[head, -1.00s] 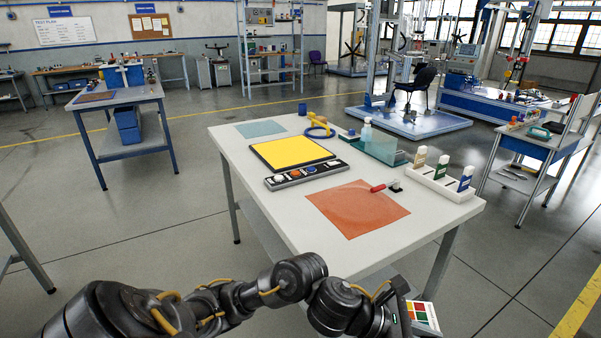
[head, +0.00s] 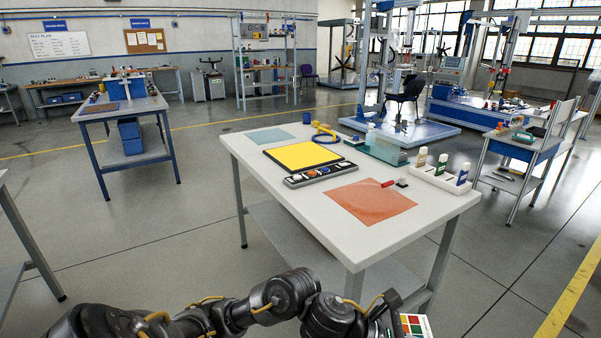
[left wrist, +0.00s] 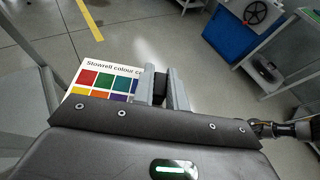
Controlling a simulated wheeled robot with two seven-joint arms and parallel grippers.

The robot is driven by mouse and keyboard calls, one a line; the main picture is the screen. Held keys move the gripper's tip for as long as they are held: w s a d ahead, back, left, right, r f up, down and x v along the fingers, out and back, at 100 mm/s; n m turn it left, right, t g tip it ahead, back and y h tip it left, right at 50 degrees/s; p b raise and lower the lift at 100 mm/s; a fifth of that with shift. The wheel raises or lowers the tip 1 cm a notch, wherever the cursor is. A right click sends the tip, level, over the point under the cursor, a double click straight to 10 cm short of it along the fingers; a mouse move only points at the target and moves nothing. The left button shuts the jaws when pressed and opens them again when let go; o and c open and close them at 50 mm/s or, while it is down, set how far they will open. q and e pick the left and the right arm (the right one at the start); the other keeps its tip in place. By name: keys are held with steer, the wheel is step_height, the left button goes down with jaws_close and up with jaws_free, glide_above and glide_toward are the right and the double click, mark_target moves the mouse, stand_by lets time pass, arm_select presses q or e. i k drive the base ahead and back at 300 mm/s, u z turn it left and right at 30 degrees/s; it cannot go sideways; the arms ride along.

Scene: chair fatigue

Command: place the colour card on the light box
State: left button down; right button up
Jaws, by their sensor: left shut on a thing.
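The colour card (head: 416,325), white with several coloured squares, is at the bottom edge of the head view, partly cut off. In the left wrist view the card (left wrist: 103,78) shows its printed title and sits beside the fingers. My left gripper (left wrist: 163,88) is shut on the card, in front of and below the table's near edge. The light box (head: 303,155), a flat dark-framed panel with a glowing yellow top, lies on the white table, well away from the card. My right gripper is not in view.
The white table (head: 290,208) also holds a button strip (head: 320,173), an orange sheet (head: 370,202), a teal sheet (head: 270,136), a yellow-handled item (head: 324,132) and a white rack of small bottles (head: 445,178). Open floor lies left of the table.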

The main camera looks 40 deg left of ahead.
mark_target(303, 153)
steer(key=z, duration=3.1)
steer(key=k, duration=2.2)
steer(key=u, duration=2.5)
